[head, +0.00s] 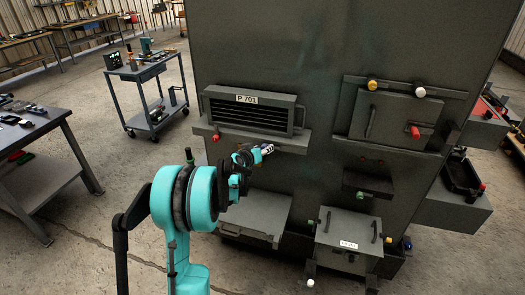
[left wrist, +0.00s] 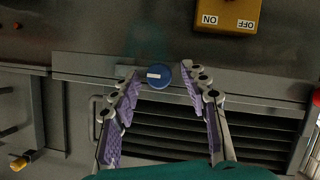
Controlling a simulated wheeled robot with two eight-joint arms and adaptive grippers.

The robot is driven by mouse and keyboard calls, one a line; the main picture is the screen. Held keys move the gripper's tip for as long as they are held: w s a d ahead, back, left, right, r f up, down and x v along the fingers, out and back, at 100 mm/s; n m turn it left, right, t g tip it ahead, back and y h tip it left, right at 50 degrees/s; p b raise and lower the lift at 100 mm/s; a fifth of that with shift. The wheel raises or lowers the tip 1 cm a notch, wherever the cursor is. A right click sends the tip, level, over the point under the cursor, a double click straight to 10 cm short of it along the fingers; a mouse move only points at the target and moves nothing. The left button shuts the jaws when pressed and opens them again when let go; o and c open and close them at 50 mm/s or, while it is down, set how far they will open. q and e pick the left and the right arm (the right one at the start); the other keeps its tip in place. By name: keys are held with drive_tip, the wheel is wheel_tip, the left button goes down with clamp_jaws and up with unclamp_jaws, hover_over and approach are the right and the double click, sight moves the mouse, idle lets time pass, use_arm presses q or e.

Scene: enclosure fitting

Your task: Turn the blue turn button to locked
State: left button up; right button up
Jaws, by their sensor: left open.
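The blue turn button (left wrist: 158,75) is a round knob with a white mark, seen in the left wrist view on a grey ledge beside the louvred panel. Its white mark lies nearly level across the picture. My left gripper (left wrist: 161,70) is open, with one purple-padded finger on each side of the button and a gap to both. I cannot tell how far the fingertips stand from it in depth. In the head view my left gripper (head: 262,150) is at the cabinet front, below the louvred panel; I cannot make out the button there. My right gripper is not in view.
The louvred panel (head: 250,113) labelled P 701 projects from the cabinet. A hatch door (head: 385,122) with a red knob is farther right, and a grey box (head: 256,216) sits below.

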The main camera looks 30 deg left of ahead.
use_arm(q)
clamp_jaws()
idle(0.3)
drive_tip(key=shift+s+a+f+n+t+h+b, duration=0.15)
drive_tip(key=shift+n+t+h+b, duration=0.6)
drive_tip(key=shift+n+b, duration=1.25)
drive_tip(key=shift+w+f+n+t+h+b, duration=0.2)
drive_tip(key=shift+n+t+h+b, duration=0.65)
drive_tip(key=shift+n, duration=1.95)
drive_tip(key=shift+s+a+f+n+t+h+b, duration=0.15)
drive_tip(key=shift+f+n+t+h+b, duration=0.2)
drive_tip(key=shift+n+t+b, duration=1.25)
drive_tip(key=shift+r+n+g+b, duration=0.1)
drive_tip(key=shift+n+g+b, duration=0.35)
drive_tip(key=shift+n, duration=0.55)
